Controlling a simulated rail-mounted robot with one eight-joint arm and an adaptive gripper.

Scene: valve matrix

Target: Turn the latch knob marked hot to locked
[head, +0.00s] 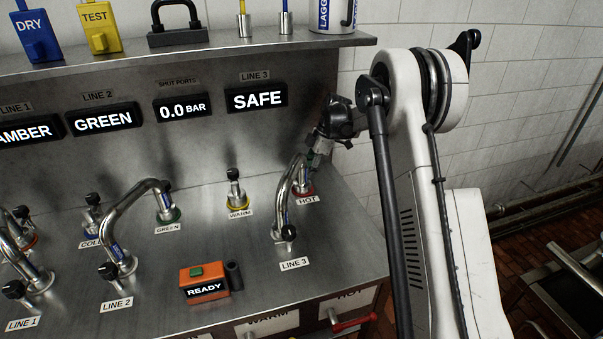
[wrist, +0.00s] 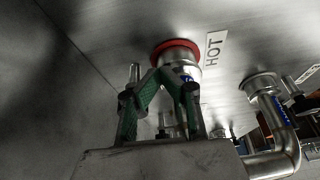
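The HOT port has a red ring and a HOT label (head: 308,199). In the wrist view, the red ring (wrist: 176,50) surrounds a steel collar beside its HOT label (wrist: 215,50). A bent steel pipe (head: 284,200) runs from LINE 3 to the HOT port. My gripper (head: 315,158) is at the HOT port, close to the collar. In the wrist view, the green-padded fingers of my gripper (wrist: 160,80) lean toward each other in front of the collar, tips near together. The hot latch knob cannot be made out, and whether the fingers hold it is unclear.
The LINE 3 knob (head: 288,232) stands at the pipe's near end. The WARM port (head: 237,202) is left of HOT. An orange READY box (head: 205,282) sits in front. The LINE 3 display (head: 256,97) reads SAFE. A shelf (head: 345,41) overhangs the back panel.

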